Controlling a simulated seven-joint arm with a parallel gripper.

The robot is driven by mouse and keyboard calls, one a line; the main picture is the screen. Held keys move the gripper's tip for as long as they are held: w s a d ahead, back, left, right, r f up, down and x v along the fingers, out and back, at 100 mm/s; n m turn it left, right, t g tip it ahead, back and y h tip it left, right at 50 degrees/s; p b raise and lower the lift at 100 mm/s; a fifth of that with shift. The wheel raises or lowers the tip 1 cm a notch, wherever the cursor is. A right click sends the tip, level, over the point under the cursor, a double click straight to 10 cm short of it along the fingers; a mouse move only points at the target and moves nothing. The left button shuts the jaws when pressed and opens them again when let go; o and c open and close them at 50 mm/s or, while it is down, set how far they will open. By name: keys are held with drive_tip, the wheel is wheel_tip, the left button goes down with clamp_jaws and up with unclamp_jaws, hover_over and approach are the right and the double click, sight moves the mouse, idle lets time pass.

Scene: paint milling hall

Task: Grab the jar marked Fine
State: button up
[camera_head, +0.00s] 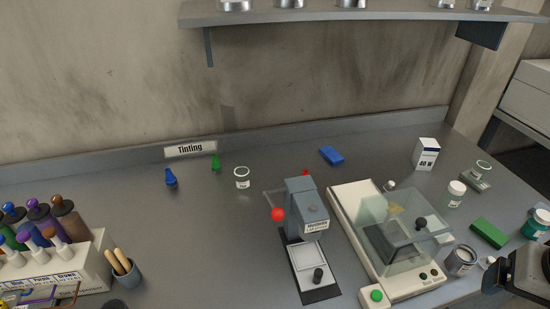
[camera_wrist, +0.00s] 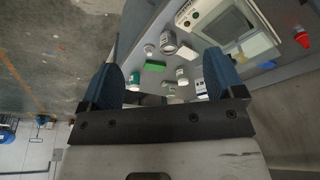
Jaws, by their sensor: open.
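A small white-lidded glass jar (camera_head: 242,178) stands upright near the back of the bench, left of the grey mill-like device; its label is too small to read. A second small jar (camera_head: 482,168) sits on a grey block at the right; I cannot read a marking on it. A white-capped bottle (camera_head: 455,194) and a teal jar (camera_head: 537,224) also stand at the right. I cannot tell which is marked Fine. My gripper (camera_wrist: 163,82) is open and empty in the wrist view, its two blue-grey fingers wide apart, with the bench's right-side items beyond them.
A balance with a clear cover (camera_head: 400,232) and the grey device (camera_head: 307,208) fill the middle. A green block (camera_head: 489,233), metal can (camera_head: 460,260) and white box (camera_head: 426,153) are at the right. A bottle rack (camera_head: 75,270) stands left. A shelf (camera_head: 360,17) overhangs the back.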

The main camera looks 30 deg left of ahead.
drive_tip(key=w+a+r+n+t+y, duration=0.1)
drive_tip(key=w+a+r+n+t, duration=0.15)
drive_tip(key=w+a+r, duration=0.5)
drive_tip(key=w+a+f+n+g+y, duration=0.15)
drive_tip(key=w+a+n, duration=0.25)
drive_tip(key=w+a, duration=1.1)
drive_tip(key=n+g+y, duration=0.2)
drive_tip(key=n, duration=0.4)
hover_over(242, 178)
drive_tip(key=w, duration=0.2)
drive_tip(key=f, duration=2.2)
drive_tip(key=shift+s+d+f, duration=0.1)
drive_tip(key=shift+s+d, duration=0.1)
drive_tip(key=shift+d, duration=0.1)
drive_tip(key=shift+s+a+f, duration=0.1)
drive_tip(key=shift+a+f, duration=0.1)
